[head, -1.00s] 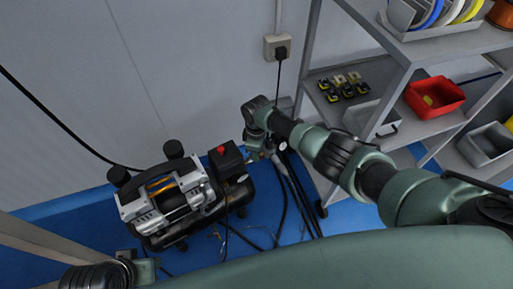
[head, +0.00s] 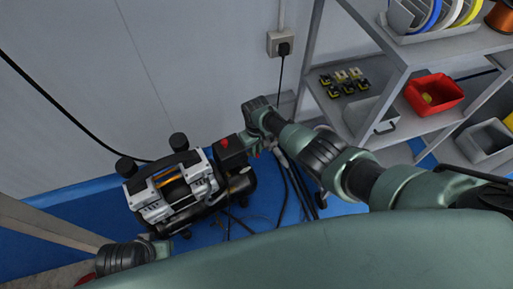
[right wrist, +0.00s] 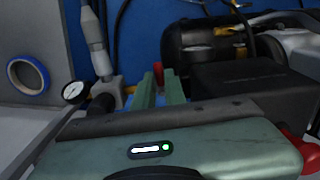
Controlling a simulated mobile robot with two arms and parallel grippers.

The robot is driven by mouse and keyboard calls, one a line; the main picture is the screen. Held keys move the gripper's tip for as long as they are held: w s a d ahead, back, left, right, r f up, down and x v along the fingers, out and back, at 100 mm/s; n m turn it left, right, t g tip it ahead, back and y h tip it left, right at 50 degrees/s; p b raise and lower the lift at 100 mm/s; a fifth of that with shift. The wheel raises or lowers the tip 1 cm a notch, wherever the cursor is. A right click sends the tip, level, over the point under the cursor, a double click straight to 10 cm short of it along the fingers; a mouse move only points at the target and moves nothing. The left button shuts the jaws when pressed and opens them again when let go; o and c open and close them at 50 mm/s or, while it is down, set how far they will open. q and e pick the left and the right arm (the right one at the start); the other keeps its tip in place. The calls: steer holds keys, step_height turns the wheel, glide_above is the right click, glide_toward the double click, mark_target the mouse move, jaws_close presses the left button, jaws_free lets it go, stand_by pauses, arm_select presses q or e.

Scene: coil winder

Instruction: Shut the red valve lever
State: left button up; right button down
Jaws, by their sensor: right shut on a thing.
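The red valve lever (right wrist: 158,73) shows as a small red piece between the green fingers of my right gripper (right wrist: 160,88) in the right wrist view. The fingers are shut on it and hide most of it. A round pressure gauge (right wrist: 73,92) and a grey hose fitting stand just left of the fingers. In the head view my right gripper (head: 257,150) reaches down beside the compressor (head: 178,187), at its right end, and is small and partly hidden by its own wrist. My left gripper is not clearly seen; only part of my left arm shows at the lower left.
A black box with a red knob (head: 224,143) sits on the compressor close to my right wrist. Hoses (head: 295,185) hang at the right. A metal shelf (head: 420,50) with a red bin (head: 433,94) stands at right, near my right arm. Blue floor lies around the compressor.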

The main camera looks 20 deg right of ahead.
arm_select(q)
steer(key=shift+f, duration=0.25)
arm_select(e)
steer(key=shift+a+m, duration=0.1)
steer(key=shift+m, duration=0.2)
steer(key=shift+w, duration=0.1)
steer(key=c, duration=1.5)
jaws_free()
steer(key=shift+r, duration=0.1)
